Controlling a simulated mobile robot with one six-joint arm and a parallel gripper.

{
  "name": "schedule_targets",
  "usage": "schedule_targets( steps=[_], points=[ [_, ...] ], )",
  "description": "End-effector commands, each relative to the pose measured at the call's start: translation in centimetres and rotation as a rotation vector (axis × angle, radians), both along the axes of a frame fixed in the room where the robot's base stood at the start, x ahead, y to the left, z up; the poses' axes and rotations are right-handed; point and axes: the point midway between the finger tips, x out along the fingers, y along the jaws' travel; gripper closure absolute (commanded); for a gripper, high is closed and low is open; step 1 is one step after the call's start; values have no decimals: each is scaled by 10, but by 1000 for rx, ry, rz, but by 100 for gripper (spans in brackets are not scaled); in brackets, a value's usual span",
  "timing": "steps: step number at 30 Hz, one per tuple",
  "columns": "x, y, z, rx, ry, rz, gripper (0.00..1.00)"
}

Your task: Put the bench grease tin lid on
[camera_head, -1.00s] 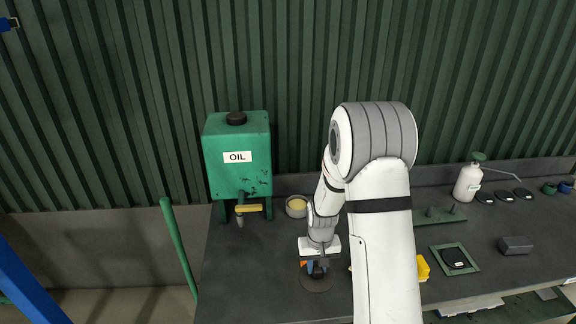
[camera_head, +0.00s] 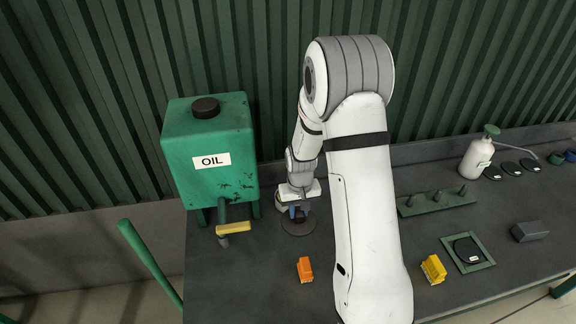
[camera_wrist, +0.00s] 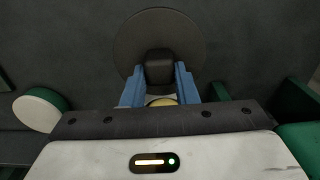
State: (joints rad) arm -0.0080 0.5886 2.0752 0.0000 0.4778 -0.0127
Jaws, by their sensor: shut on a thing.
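The lid is a dark round disc (camera_head: 298,230) with a block-like knob; it fills the upper middle of the wrist view (camera_wrist: 128,50). My gripper (camera_head: 297,212) is shut on the knob, with a blue finger on each side of it in the wrist view (camera_wrist: 160,76). The grease tin (camera_head: 279,202) is pale and mostly hidden behind my gripper in the head view. A yellow patch of its grease (camera_wrist: 162,102) shows between my fingers in the wrist view. The lid is apart from the tin, on its near side. Its height over the bench is hard to tell.
A green oil tank (camera_head: 210,155) with a yellow-handled tap (camera_head: 233,228) stands close on the left. An orange block (camera_head: 305,269) and a yellow block (camera_head: 433,269) lie nearer the front. A green peg rack (camera_head: 437,201) and a white pump bottle (camera_head: 476,160) are right.

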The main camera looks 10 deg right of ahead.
Motion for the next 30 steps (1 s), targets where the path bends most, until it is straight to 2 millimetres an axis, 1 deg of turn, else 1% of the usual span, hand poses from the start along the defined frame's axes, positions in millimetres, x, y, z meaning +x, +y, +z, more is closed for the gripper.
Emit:
schedule_targets(
  steps=[5, 8, 11, 15, 18, 21, 25, 30],
  points=[
    [1, -3, 0, 0, 0, -6, 100],
    [12, -4, -1, 0, -2, 13, 100],
    [38, -5, -1, 0, -3, 72, 100],
    [89, -5, 1, 0, -4, 201, 100],
    [122, -5, 4, -1, -3, 292, 100],
    [146, -5, 8, 0, -3, 366, 100],
    [164, -5, 11, 1, -1, 427, 100],
    [169, -6, 12, 1, 0, 448, 100]
  ],
)
